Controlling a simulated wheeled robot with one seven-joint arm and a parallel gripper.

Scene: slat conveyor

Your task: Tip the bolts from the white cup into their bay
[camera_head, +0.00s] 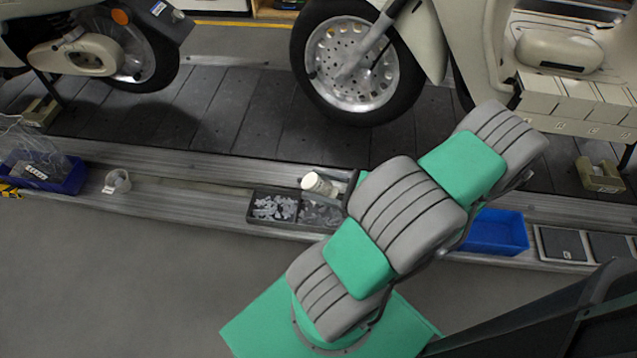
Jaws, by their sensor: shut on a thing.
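The white cup (312,182) is at the centre of the view, above the back edge of a dark divided tray (250,212). It looks tilted over, with its round end toward the left. My gripper (329,184) is shut on the cup from the right; my arm hides much of the gripper. The tray's left bay (274,207) holds pale metal pieces. The right bay (318,214), below the cup, also holds small grey pieces. I cannot tell whether bolts are in the cup or which pieces are bolts.
A tape roll (117,182) and a blue bin with clear bags (62,180) stand left on the ledge. An empty-looking blue bin (492,232) and flat dark trays (566,244) lie right. Scooters (350,65) stand behind on the slats.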

